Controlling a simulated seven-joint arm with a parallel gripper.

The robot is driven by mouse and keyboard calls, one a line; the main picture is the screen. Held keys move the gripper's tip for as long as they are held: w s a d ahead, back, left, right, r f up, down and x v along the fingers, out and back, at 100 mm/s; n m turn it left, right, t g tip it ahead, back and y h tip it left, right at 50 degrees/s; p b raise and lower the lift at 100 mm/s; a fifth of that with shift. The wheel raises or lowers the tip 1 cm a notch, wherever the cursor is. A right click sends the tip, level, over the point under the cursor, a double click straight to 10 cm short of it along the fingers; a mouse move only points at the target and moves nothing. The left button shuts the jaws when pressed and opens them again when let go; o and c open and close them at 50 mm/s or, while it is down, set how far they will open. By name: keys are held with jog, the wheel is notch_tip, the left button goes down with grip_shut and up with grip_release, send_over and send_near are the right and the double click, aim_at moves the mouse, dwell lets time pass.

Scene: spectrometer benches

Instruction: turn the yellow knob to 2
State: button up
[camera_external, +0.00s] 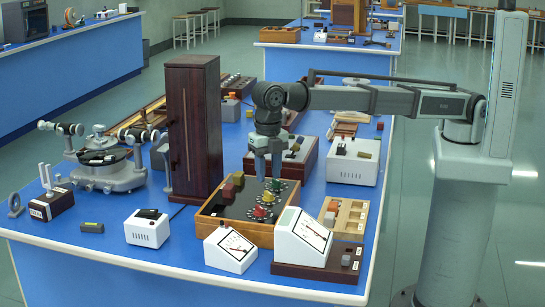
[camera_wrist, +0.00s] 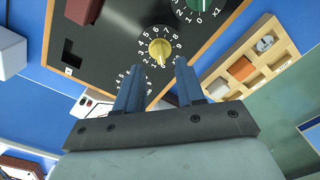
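The yellow knob (camera_wrist: 159,50) sits on a black panel inside a ring of white numbers. It shows just beyond my fingertips in the wrist view. It is small in the external view (camera_external: 267,197), between a green knob (camera_external: 277,185) and a red knob (camera_external: 260,212). I cannot tell for sure which number its pointer marks. My gripper (camera_wrist: 160,66) is open and empty, with its two blue fingers apart. In the external view my gripper (camera_external: 266,178) points down over the panel, near the knobs. The green knob (camera_wrist: 198,4) is cut off by the wrist view's top edge.
The panel is set in a wooden-framed box (camera_external: 207,226). A dark red block (camera_wrist: 83,10) stands on it. A wooden tray (camera_external: 349,219) with small blocks lies at right. White meters (camera_external: 302,236) stand in front. A tall dark wooden cabinet (camera_external: 190,130) rises at left.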

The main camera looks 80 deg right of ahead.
aim_at(268, 192)
jog(key=shift+f, duration=2.6)
jog(key=shift+c, duration=0.4)
grip_shut()
